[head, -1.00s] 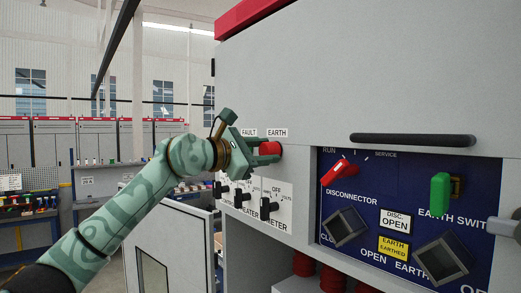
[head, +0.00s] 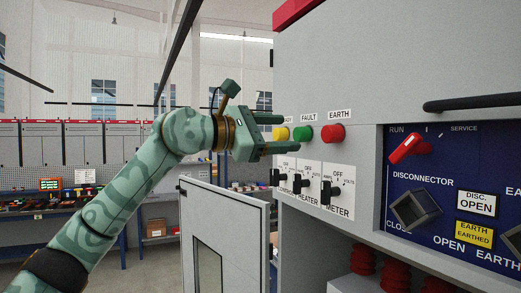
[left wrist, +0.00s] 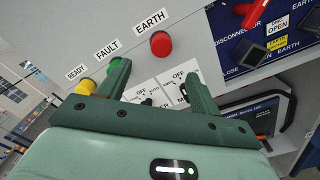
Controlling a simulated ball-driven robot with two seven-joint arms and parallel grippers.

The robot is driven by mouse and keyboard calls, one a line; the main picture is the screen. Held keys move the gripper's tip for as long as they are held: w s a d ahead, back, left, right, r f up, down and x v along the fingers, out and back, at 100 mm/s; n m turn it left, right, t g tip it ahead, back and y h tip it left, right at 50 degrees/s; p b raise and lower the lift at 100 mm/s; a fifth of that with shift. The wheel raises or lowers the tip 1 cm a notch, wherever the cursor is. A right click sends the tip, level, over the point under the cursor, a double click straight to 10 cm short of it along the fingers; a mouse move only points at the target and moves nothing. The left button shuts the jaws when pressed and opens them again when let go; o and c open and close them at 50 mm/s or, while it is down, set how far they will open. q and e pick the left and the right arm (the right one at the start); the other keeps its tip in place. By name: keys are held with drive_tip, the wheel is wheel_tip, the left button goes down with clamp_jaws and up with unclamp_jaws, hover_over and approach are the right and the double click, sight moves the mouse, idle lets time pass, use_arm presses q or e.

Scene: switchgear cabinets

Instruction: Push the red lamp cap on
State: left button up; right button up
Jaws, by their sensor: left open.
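The red lamp cap (head: 333,134) sits on the grey cabinet front under the EARTH label, and it shows against the panel in the left wrist view (left wrist: 161,44). A green lamp cap (head: 303,133) is under FAULT and a yellow one (head: 281,133) is left of it; the left wrist view labels that one READY. My left gripper (head: 285,133) is open and empty, left of the red cap and in front of the yellow and green lamps. Its fingers are apart from the red cap. My right gripper is not in view.
Three black rotary switches (head: 329,190) sit below the lamps. A blue panel (head: 456,150) with a red disconnector handle (head: 408,147) is to the right, below a black bar handle (head: 475,102). An open cabinet door (head: 225,235) stands below my left arm.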

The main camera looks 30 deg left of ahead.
use_arm(q)
drive_tip(key=b+v, duration=0.1)
drive_tip(key=v, duration=0.3)
drive_tip(key=shift+s, duration=0.2)
